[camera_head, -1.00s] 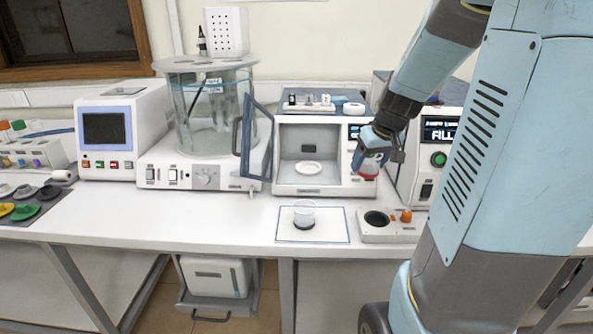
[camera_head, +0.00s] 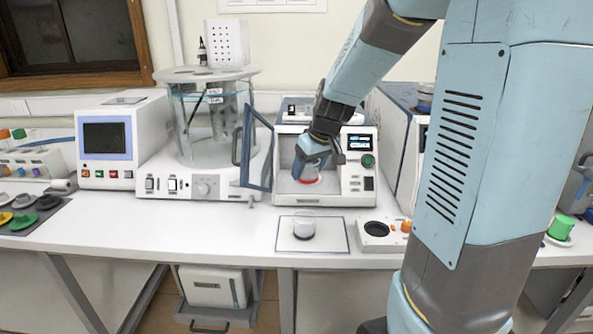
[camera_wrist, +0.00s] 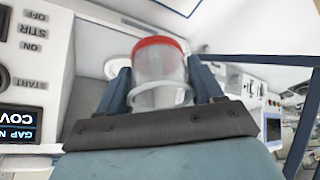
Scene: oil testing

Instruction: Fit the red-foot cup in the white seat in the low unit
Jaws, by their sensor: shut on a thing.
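The red-foot cup (camera_wrist: 158,65) is clear with a red foot and is held between the two fingers of my gripper (camera_wrist: 163,92) in the wrist view. In the head view my gripper (camera_head: 309,166) is at the open front of the low unit (camera_head: 358,187), with the red foot (camera_head: 309,180) showing below the fingers. The white seat (camera_wrist: 118,62) shows in the wrist view beside the cup, partly hidden behind it and a finger. In the head view the cup and gripper cover the seat. I cannot tell whether the cup touches the seat.
The unit's blue-framed door (camera_head: 257,147) stands open on the left. A second clear cup with a dark foot (camera_head: 304,225) stands on a white mat (camera_head: 337,236) in front. A small panel with an orange knob (camera_head: 393,238) lies right of the mat.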

